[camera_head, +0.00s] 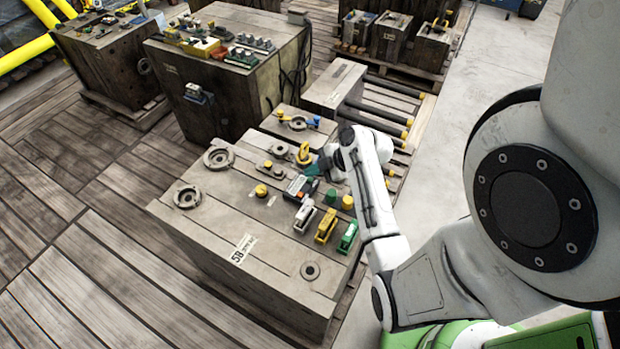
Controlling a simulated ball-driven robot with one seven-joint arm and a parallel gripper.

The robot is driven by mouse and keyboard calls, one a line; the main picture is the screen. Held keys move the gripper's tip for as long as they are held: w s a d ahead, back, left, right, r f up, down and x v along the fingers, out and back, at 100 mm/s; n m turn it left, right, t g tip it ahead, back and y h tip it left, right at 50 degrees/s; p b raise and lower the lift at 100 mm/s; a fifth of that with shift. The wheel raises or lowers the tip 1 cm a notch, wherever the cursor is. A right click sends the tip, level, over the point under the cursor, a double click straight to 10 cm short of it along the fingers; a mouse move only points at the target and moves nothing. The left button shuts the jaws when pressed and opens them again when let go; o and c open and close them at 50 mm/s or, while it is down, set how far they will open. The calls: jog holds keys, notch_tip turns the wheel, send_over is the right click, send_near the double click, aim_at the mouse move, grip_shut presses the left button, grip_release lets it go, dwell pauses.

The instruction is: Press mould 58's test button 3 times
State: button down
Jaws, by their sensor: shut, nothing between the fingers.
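Mould 58 (215,262) is a large brown block in the middle, with a white label (242,249) reading 58 on its top near the front edge. On its top are a dark box with a pale face and orange end (300,188), a yellow knob (262,190), a green knob (331,197) and another yellow knob (347,202). I cannot tell which of these is the test button. My gripper (314,169) is shut and empty, with teal fingertips, just above and behind the dark box. Whether it touches anything is unclear.
White, yellow and green connectors (325,226) stand along the mould's right side. Other moulds (235,92) stand behind. The plank floor at left (70,250) is clear.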

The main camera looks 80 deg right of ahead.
dwell(0.4)
jog(key=shift+f+b, duration=0.45)
jog(key=shift+b, duration=0.05)
jog(key=shift+f+b, duration=0.4)
jog(key=shift+f, duration=0.05)
dwell(0.6)
jog(key=shift+r, duration=0.15)
jog(key=shift+r+p, duration=0.65)
jog(key=shift+r, duration=0.1)
jog(key=shift+r, duration=0.1)
jog(key=shift+r+p, duration=1.85)
jog(key=shift+r, duration=0.55)
dwell(0.8)
